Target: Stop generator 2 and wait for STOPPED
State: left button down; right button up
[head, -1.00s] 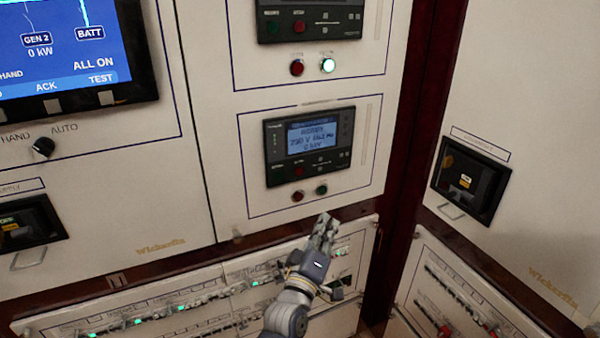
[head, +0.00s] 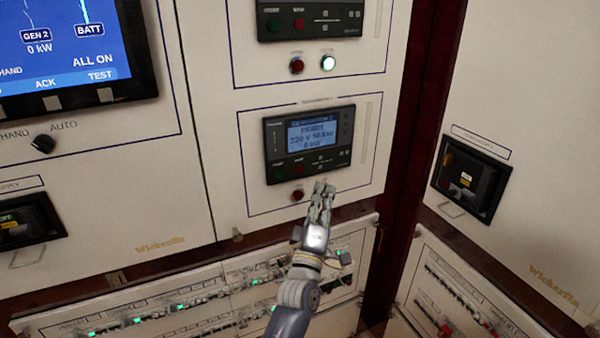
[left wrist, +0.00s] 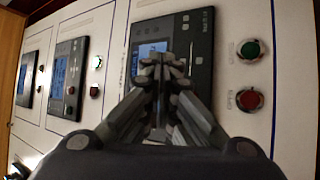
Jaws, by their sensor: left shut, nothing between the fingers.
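The lower generator controller (head: 309,145) is a dark unit with a lit blue screen (head: 312,132); its voltage line and 0 kW show, but its top line is blurred. A green button (head: 279,173) and a red button (head: 298,169) sit under the screen. Below the unit is another red button (head: 297,195); the green one beside it is hidden by my left gripper (head: 323,186). This gripper is shut and empty, its tips at the unit's lower edge; contact cannot be told. In the left wrist view, its shut fingers (left wrist: 160,65) overlap the controller (left wrist: 194,45).
A similar controller (head: 312,14) is above, with a red button (head: 297,66) and lit green one (head: 328,63). A large display (head: 65,45) at upper left shows GEN 2 at 0 kW. Breaker rows (head: 180,307) run below; a breaker (head: 470,178) is on the right panel.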

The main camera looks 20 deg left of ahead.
aim_at(300, 169)
pick_arm(q)
jog(key=w+a+b, duration=0.2)
jog(key=w+a, duration=0.3)
jog(key=shift+f+b, duration=0.25)
jog(key=shift+b, duration=0.15)
jog(key=shift+a, duration=0.1)
jog(key=shift+a, duration=0.1)
dwell(1.1)
jog(key=shift+w+a, duration=0.2)
jog(key=shift+w, duration=0.05)
jog(key=shift+w+a+b, duration=0.3)
jog(key=shift+b, duration=0.15)
dwell(0.5)
jog(key=shift+s+d+r, duration=0.1)
dwell(0.3)
jog(key=shift+s+d+p, duration=0.5)
jog(key=shift+s, duration=0.05)
